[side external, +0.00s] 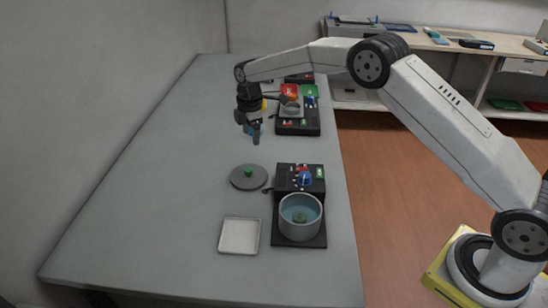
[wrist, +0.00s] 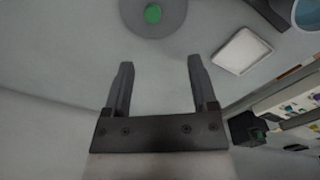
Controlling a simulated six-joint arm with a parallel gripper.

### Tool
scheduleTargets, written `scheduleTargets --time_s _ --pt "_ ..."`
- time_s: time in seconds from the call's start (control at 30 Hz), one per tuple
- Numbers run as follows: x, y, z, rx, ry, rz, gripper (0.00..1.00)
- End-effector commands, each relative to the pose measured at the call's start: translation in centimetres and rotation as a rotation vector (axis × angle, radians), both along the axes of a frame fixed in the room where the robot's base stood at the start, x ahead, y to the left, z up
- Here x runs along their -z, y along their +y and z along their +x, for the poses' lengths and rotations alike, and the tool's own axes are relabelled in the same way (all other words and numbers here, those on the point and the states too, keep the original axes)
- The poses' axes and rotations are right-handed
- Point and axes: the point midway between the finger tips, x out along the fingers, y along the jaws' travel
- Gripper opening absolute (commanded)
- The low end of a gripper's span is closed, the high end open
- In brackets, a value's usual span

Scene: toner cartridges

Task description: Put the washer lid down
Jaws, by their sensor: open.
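The washer lid (side external: 249,177) is a grey disc with a green knob in its middle. It lies flat on the table, left of the washer. It also shows at the top of the wrist view (wrist: 140,24). My gripper (side external: 256,141) is open and empty, above the table and beyond the lid in the side view. In the wrist view its two fingers (wrist: 160,66) are spread apart with only bare table between them. The washer (side external: 301,216) is a grey open tub with bluish contents and a green hub, on a black base with a control panel.
A white square tray (side external: 239,236) lies in front of the lid, left of the washer; it also shows in the wrist view (wrist: 242,52). A second black machine (side external: 298,118) with coloured parts stands farther back. The table's left side (side external: 150,190) is clear.

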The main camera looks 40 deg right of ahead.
Motion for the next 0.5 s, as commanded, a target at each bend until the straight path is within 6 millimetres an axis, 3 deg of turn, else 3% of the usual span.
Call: scheduleTargets --time_s 0.5 --pt "-3.4 -1.4 -8.4 0.480 -0.069 0.032 0.74"
